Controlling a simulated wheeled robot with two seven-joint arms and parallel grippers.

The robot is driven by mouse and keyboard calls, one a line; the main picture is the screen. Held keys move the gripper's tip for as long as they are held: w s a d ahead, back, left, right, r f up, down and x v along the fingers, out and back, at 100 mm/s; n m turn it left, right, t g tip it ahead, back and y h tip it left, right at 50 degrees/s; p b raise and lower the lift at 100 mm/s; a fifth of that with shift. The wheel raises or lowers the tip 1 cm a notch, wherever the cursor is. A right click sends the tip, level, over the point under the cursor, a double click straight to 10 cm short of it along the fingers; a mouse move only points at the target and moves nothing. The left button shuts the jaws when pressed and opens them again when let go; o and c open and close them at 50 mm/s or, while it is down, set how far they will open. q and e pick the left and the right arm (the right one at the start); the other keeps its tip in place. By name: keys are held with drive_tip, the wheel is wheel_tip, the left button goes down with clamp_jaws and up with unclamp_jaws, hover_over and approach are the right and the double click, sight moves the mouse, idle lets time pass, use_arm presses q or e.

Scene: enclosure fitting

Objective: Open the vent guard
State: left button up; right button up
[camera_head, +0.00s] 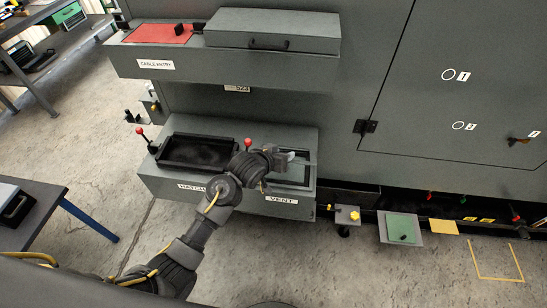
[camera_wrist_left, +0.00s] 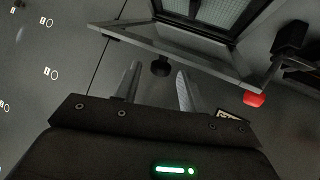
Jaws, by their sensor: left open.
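The vent (camera_head: 293,181) is a dark framed opening at the right of the low grey box, above the VENT label (camera_head: 282,200). In the left wrist view a mesh panel in a dark frame (camera_wrist_left: 205,14) shows at the top, with a grey bar (camera_wrist_left: 130,37) along its near side. A black knob (camera_wrist_left: 160,68) shows by this bar. My left gripper (camera_head: 283,158) is over the vent. Its fingers (camera_wrist_left: 158,85) are apart and empty, with the knob just beyond and between the tips. Whether the guard is lifted cannot be told. My right gripper is not in view.
A black hatch tray (camera_head: 198,152) is left of the vent. A red-knobbed lever (camera_head: 247,142) stands between them and shows in the left wrist view (camera_wrist_left: 253,99). The CABLE ENTRY shelf (camera_head: 155,65) overhangs behind. A green plate (camera_head: 402,228) is on the floor at right.

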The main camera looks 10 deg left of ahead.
use_arm(q)
drive_tip(key=v, duration=0.7)
drive_tip(key=shift+s+r, duration=0.25)
drive_tip(key=shift+a, duration=0.1)
